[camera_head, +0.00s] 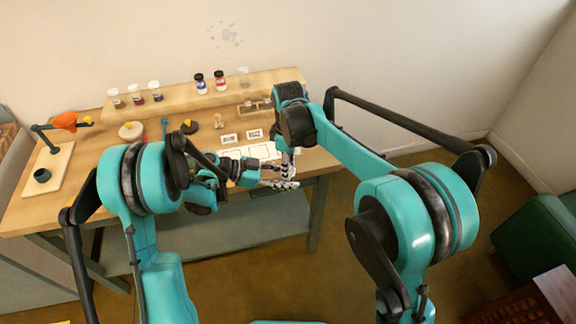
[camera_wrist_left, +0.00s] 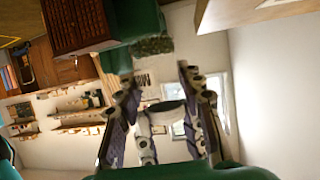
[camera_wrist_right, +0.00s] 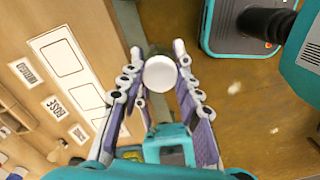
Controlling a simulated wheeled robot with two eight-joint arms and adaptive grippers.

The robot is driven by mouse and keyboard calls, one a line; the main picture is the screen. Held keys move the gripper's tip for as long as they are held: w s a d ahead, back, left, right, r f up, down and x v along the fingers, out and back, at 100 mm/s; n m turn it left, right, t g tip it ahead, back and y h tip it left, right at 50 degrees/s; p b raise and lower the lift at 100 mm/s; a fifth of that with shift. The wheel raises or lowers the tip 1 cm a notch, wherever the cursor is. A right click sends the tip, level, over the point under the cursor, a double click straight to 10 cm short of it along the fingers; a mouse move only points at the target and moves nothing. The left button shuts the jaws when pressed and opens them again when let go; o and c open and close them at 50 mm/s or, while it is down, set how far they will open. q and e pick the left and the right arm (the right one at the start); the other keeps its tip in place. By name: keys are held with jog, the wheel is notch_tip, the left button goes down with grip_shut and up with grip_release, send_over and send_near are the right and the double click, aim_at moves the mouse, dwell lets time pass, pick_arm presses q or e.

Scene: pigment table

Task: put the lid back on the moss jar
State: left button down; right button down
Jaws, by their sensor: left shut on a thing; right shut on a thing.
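My right gripper (camera_wrist_right: 160,80) is shut on a white round lid (camera_wrist_right: 160,73), seen face-on between the fingertips in the right wrist view. My left gripper (camera_wrist_left: 165,90) is shut on a pale, round-topped thing (camera_wrist_left: 168,107) that looks like the jar. Its contents and label do not show. In the head view the left gripper (camera_head: 270,178) reaches right at the table's front edge, and the right gripper (camera_head: 288,172) points down close by it. The fingers overlap there and hide what they hold. I cannot tell whether lid and jar touch.
The table (camera_head: 90,165) carries a white panelled sheet (camera_head: 262,152) and label cards (camera_head: 229,138). Several jars stand on the raised shelf (camera_head: 180,102) at the back. Open floor lies right of the table.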

jog(key=m, duration=0.6)
jog(key=shift+m, duration=0.4)
jog(key=m, duration=1.3)
jog(key=c, duration=1)
grip_release()
notch_tip(320, 180, up, 12)
jog(key=shift+f, duration=0.1)
